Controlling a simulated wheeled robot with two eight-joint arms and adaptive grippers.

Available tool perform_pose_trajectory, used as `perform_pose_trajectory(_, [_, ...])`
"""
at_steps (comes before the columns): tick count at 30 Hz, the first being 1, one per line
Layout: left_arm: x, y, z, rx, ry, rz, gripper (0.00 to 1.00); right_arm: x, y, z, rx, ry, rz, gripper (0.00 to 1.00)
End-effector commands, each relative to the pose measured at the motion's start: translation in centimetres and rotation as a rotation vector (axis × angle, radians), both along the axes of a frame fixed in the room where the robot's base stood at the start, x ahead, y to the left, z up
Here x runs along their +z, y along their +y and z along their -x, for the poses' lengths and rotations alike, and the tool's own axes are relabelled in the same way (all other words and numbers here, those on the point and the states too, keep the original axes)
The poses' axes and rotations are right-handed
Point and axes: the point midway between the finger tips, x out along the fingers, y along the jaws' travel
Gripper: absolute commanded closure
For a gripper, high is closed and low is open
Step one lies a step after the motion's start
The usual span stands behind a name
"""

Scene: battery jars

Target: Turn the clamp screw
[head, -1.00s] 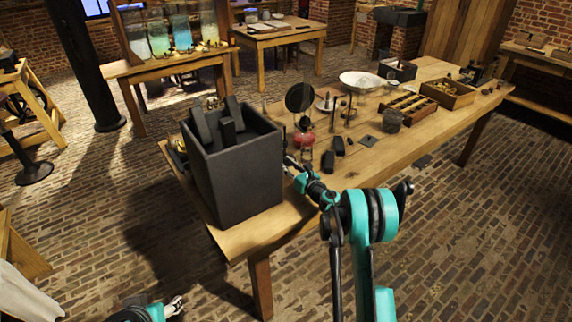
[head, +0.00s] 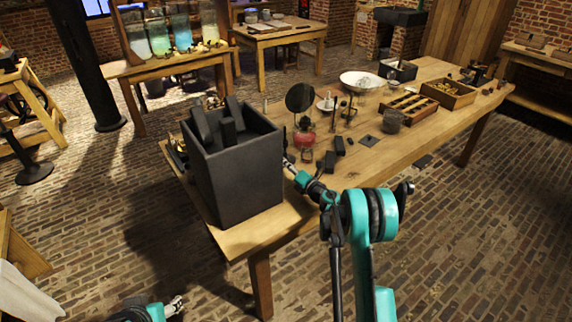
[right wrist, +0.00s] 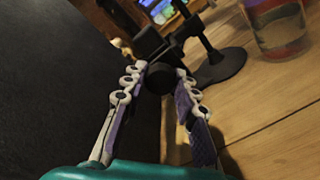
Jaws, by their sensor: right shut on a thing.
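The clamp screw shows as a dark round knob (right wrist: 160,78) in the right wrist view, on a dark stand near the jar's wall. My right gripper (right wrist: 162,76) has its two pale, purple-padded fingers closed on either side of the knob. In the head view my right gripper (head: 287,164) is at the right side of the large black jar (head: 238,180), partly hidden and small. The clamp's details are too small to make out there. My left gripper (head: 177,303) is low at the left, away from the table; its finger gap is unclear.
The wooden table (head: 350,172) also carries a red-based glass lamp (head: 304,138), a dark round disc (head: 299,97), small black blocks (head: 330,161), a white bowl (head: 360,80) and wooden trays (head: 408,106). Dark plates stand in the jar. Brick floor surrounds the table.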

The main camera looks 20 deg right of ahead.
Motion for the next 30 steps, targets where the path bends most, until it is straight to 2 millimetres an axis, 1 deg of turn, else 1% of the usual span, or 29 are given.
perform_pose_trajectory(30, [-0.01,0.0,0.0,0.0,0.0,0.0,0.46,0.21,0.0,0.02,-0.001,0.329,-0.906,1.0])
